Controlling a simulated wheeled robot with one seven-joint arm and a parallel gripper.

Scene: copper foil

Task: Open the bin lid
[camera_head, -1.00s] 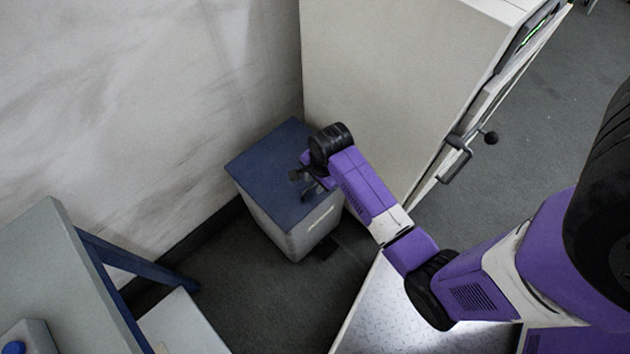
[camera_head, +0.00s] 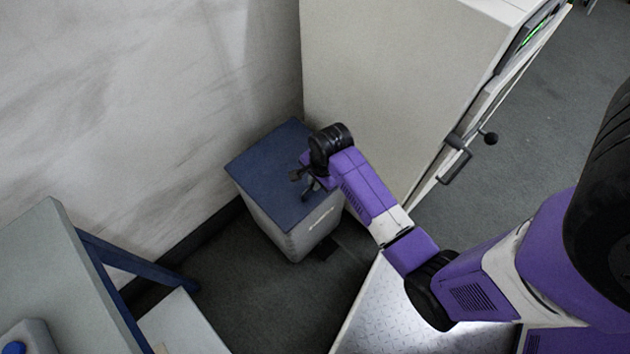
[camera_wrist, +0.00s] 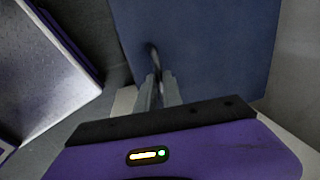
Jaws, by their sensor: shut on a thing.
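The bin (camera_head: 284,236) is a grey box standing on the floor between the wall and a tall cabinet. Its flat blue lid (camera_head: 262,170) lies shut on top. My gripper (camera_head: 308,190) is at the lid's front right part, and my wrist hides some of the lid. In the wrist view the lid (camera_wrist: 215,45) fills the upper middle. There my gripper's fingers (camera_wrist: 158,92) are close together on a thin dark handle (camera_wrist: 154,57) on the lid. The fingers hide most of the handle.
A tall beige cabinet (camera_head: 385,85) with a handle stands close on the right of the bin. The pale wall (camera_head: 130,100) is behind. A grey table (camera_head: 45,265) with blue legs is at the lower left. Dark floor (camera_head: 255,310) is free in front.

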